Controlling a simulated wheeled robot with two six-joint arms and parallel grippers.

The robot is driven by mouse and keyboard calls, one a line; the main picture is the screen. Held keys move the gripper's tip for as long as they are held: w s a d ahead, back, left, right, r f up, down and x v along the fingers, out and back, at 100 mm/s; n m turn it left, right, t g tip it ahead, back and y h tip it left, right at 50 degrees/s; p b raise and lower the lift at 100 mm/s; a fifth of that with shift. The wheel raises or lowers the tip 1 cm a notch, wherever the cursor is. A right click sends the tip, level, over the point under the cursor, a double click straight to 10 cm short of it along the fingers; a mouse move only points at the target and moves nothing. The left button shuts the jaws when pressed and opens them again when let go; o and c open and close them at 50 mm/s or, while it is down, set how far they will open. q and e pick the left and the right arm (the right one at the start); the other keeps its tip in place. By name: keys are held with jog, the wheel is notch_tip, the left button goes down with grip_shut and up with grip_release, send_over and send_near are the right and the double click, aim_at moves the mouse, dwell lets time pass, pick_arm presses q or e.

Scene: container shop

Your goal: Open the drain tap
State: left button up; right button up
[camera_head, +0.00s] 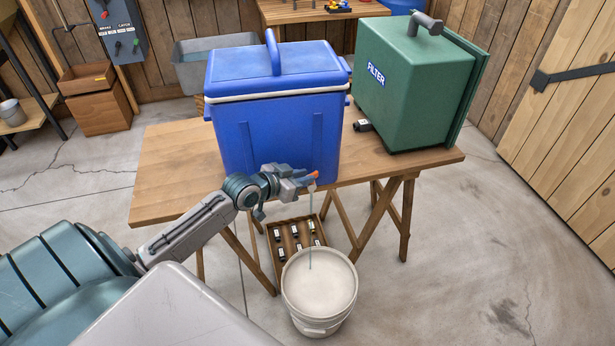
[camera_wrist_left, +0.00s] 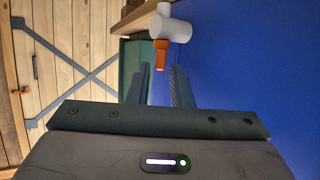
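The blue cooler (camera_head: 262,120) stands on the wooden table. Its drain tap (camera_head: 312,184) is low on the front at the right, white with an orange handle (camera_head: 314,174). In the left wrist view the white tap body (camera_wrist_left: 172,28) and orange handle (camera_wrist_left: 161,53) show just beyond the fingertips. My left gripper (camera_head: 299,181) is at the tap, with its fingers (camera_wrist_left: 161,76) apart and nothing gripped between them. A thin stream of water (camera_head: 310,230) runs down from the tap into the white bucket (camera_head: 323,328) on the floor. My right gripper is not in view.
A green filter box (camera_head: 410,87) stands on the table (camera_head: 165,165) at right, beside a small black item (camera_head: 362,125). A crate (camera_head: 274,248) of small bottles lies behind the bucket. The floor at right is clear.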

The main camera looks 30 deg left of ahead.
pick_arm(q)
jog(key=shift+x, duration=1.05)
